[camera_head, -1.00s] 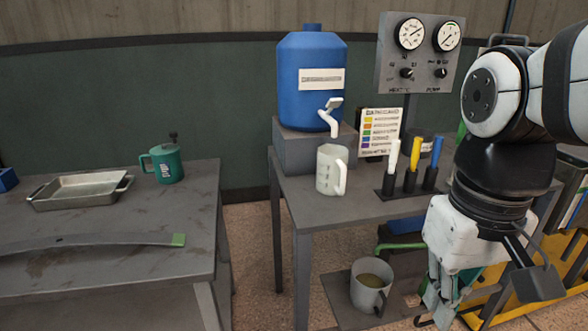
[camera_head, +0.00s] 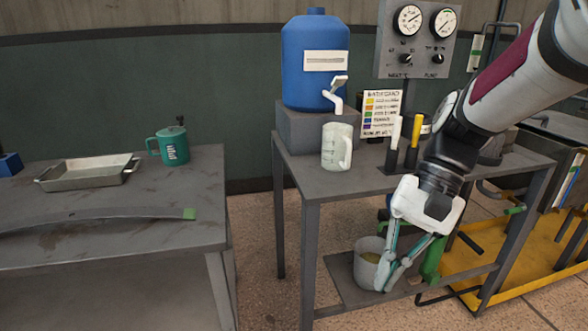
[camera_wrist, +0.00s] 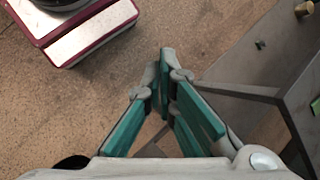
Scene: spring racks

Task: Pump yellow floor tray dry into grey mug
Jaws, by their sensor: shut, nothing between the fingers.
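The yellow floor tray (camera_head: 540,268) lies on the floor at the right, partly behind the bench legs. A green upright part (camera_head: 432,260) stands just right of my gripper.
The middle bench (camera_head: 330,185) bears a white jug (camera_head: 337,147), a blue water tank (camera_head: 315,75) and upright markers. The left bench (camera_head: 120,225) holds a metal pan (camera_head: 88,172), a green mug (camera_head: 172,146) and a long flat strip. The floor between the benches is clear.

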